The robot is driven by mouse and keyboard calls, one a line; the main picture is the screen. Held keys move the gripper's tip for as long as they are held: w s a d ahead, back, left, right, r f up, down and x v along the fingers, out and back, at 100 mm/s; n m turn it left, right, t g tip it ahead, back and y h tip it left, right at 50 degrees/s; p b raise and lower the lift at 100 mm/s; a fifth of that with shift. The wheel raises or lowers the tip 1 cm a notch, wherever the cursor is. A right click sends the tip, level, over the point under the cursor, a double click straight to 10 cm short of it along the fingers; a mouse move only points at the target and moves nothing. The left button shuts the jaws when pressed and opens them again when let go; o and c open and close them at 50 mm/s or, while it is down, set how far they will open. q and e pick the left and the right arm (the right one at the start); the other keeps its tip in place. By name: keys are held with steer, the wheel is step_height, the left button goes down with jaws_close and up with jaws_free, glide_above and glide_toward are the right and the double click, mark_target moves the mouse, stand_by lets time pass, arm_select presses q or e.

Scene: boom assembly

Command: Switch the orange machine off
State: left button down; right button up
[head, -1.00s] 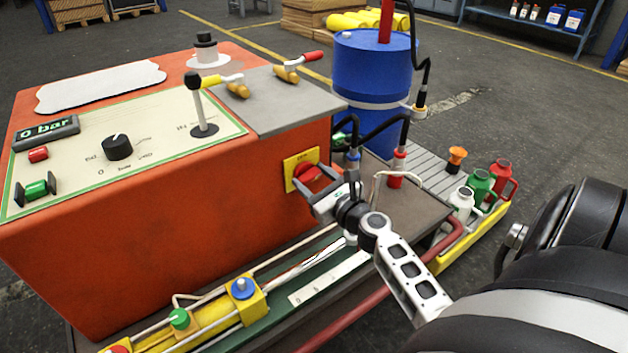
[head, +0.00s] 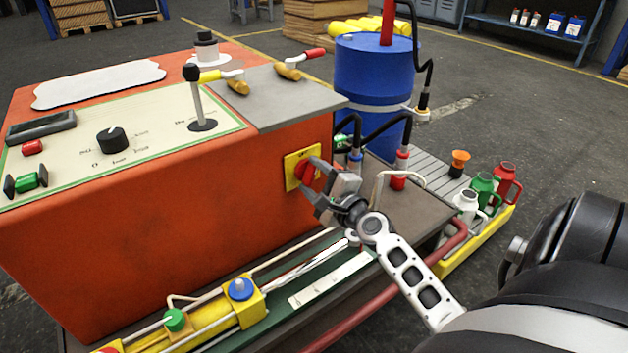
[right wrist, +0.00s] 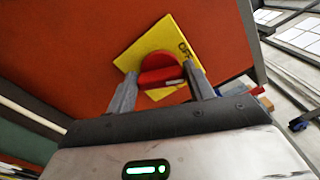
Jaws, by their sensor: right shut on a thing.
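The orange machine (head: 190,210) fills the left of the head view. Its red rotary switch (head: 303,171) sits on a yellow plate (head: 291,160) on the side facing my right arm. My right gripper (head: 311,178) is at this switch, shut on its red knob. In the right wrist view, the fingers lie on both sides of the red knob (right wrist: 160,68), in front of the yellow plate (right wrist: 130,58). The machine's display (head: 41,127) is dark and shows no reading. My left gripper is not in view.
A blue drum (head: 372,70) with black hoses stands behind the machine. A yellow cylinder assembly (head: 200,322) lies along the machine's front. Open floor lies beyond.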

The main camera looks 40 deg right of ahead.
steer(key=shift+f+n, duration=0.15)
steer(key=shift+n, duration=0.75)
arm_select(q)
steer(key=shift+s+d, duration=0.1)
arm_select(e)
steer(key=shift+n, duration=1.5)
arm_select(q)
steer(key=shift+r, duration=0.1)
arm_select(e)
steer(key=o, duration=1)
steer(key=shift+s, duration=0.15)
arm_select(q)
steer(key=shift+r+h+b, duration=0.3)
steer(key=shift+b, duration=0.2)
arm_select(e)
steer(key=s, duration=0.5)
steer(key=s+a, duration=0.1)
steer(key=s, duration=0.9)
steer(key=shift+s+a, duration=0.3)
steer(key=shift+a, duration=0.05)
